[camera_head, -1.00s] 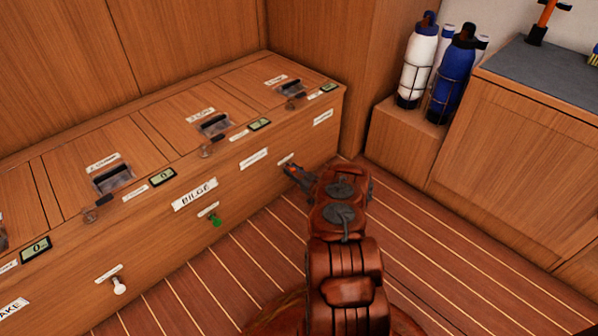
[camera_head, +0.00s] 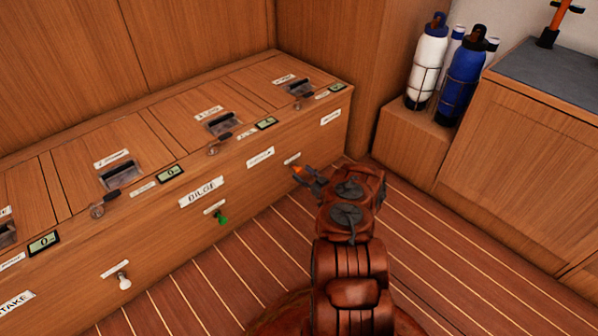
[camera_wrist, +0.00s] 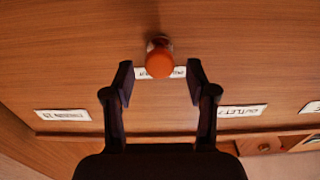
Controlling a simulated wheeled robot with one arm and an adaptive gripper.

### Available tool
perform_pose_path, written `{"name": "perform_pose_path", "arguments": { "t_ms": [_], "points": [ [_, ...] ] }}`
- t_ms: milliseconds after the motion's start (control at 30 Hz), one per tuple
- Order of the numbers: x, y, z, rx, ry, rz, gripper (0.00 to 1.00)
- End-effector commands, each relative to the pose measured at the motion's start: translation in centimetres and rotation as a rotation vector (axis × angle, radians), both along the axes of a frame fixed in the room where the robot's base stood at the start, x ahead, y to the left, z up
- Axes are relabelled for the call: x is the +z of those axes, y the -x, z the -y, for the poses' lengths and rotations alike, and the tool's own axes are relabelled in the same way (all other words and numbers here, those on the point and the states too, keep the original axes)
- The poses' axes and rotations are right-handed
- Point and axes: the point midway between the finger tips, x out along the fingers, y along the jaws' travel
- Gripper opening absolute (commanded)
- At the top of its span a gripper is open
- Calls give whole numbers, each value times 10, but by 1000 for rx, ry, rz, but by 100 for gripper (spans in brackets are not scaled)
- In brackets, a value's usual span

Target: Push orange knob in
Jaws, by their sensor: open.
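The orange knob (camera_wrist: 160,63) sticks out of the wooden front panel in the wrist view, in front of a white label that it partly covers. My gripper (camera_wrist: 159,82) is open, with one dark finger on each side of the knob and a gap on both sides. In the head view, a small bit of the orange knob (camera_head: 298,170) shows at the tip of my gripper (camera_head: 308,178), low on the bench front under a white label. Whether anything touches the knob is not clear.
A green knob (camera_head: 221,218) and a white knob (camera_head: 124,281) stick out farther left on the same bench front (camera_head: 245,190). White and blue bottles (camera_head: 462,80) stand in a rack at the right. The striped floor (camera_head: 430,250) is clear.

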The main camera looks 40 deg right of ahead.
Motion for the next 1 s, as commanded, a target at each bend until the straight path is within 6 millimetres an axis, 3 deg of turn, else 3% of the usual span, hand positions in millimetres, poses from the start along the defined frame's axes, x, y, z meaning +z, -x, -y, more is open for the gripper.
{"name": "perform_pose_path", "arguments": {
  "t_ms": [200, 433, 633, 1000],
  "points": [
    [0, 44, 4, -4, -2, 0, 57],
    [1, 77, 6, -2, 1, 1, 57],
    [1, 88, 5, 0, 1, 1, 57],
    [0, 89, 5, 1, 0, 0, 57]
  ]
}}
